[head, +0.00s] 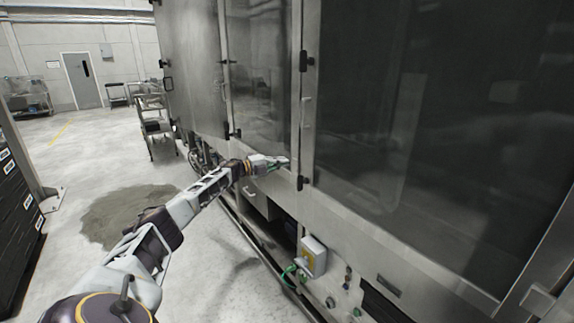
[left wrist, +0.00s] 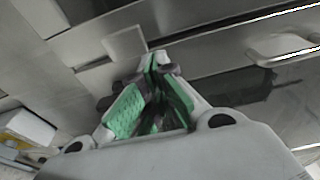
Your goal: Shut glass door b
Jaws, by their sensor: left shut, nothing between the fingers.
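Two dark glass doors in metal frames show in the head view: a narrower one (head: 262,70) at upper middle and a large one (head: 400,150) filling the right. No label shows which is b. Both look about flush with the washer front, but I cannot tell if either is fully shut. My left gripper (head: 283,161) is at the lower edge of the narrower door, by the post between the doors. Its green-padded fingers (left wrist: 152,95) are closed and empty; contact with the metal is unclear. My right gripper is out of view.
A pale bar handle (left wrist: 285,46) shows in the left wrist view. A wheeled cart (head: 152,125) stands farther back. Dark crates (head: 18,195) are at the left. The floor between is open, with a dark patch (head: 120,212).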

